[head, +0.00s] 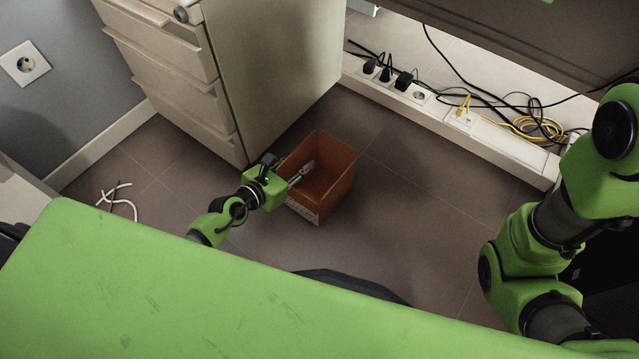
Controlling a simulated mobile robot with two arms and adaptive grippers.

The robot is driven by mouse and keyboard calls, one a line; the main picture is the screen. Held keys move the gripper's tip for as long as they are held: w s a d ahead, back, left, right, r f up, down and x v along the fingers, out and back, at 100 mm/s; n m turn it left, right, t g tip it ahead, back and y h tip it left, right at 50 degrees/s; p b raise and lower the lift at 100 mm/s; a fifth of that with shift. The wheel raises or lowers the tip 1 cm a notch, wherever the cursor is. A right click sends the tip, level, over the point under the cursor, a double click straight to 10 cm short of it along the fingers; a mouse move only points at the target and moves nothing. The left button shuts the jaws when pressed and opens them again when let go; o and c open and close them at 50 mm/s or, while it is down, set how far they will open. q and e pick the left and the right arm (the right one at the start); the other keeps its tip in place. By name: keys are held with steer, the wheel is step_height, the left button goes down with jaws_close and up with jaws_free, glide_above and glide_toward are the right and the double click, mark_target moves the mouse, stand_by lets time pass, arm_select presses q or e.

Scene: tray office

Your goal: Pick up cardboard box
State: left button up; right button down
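An open-topped brown cardboard box (338,196) stands on the floor in the head view, just right of the drawer cabinet's lower corner. My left gripper (303,172) is at the box's left side, with its fingers reaching over the left wall into the opening. The fingers are small in the picture, and I cannot tell whether they are open or shut on the wall. The box looks upright on the floor. My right arm is at the right edge, and its gripper is out of view.
A beige drawer cabinet (240,70) stands behind and left of the box. A white socket trunking (490,134) with black and yellow cables runs along the back wall. A white cable (118,197) lies on the floor at left. Floor right of the box is clear.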

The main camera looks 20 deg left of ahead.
arm_select(q)
steer(key=shift+w+d+f, duration=0.1)
steer(key=shift+w+f, duration=0.05)
steer(key=shift+w, duration=0.15)
jaws_close()
